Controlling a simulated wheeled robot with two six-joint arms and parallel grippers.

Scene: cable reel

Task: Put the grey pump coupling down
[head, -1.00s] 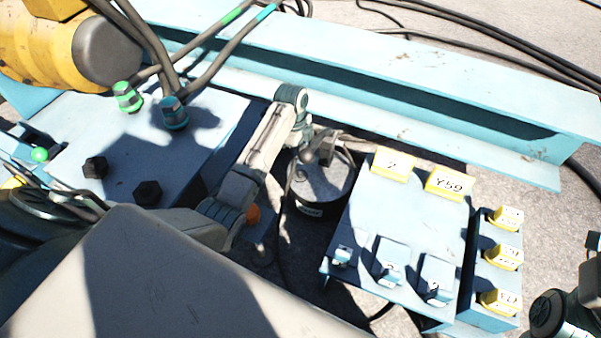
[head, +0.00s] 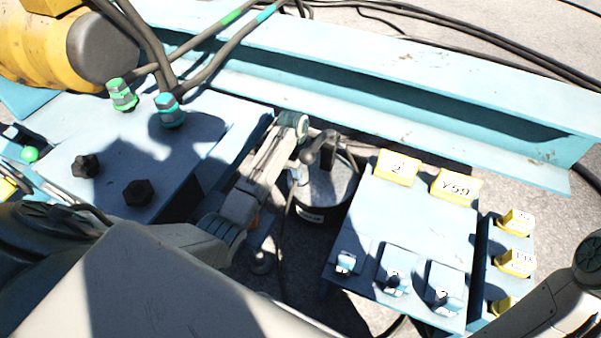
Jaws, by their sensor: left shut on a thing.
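My left arm reaches in from the lower left, and my left gripper (head: 305,165) is at its far end, over a round black drum-like pump (head: 325,190). The gripper is shut on the grey pump coupling (head: 320,146), a small dark grey piece with a cable beside it. The arm and the pump's shadow partly hide the fingertips. I cannot tell whether the coupling touches the pump. Of my right arm, only links show at the lower right; its gripper is out of view.
A light blue panel (head: 415,220) with yellow labels and sockets stands right of the pump. A long blue beam (head: 400,110) runs behind. A blue plate (head: 105,185) with black bolts and upright cable plugs lies left. A thin cable hangs beside the pump.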

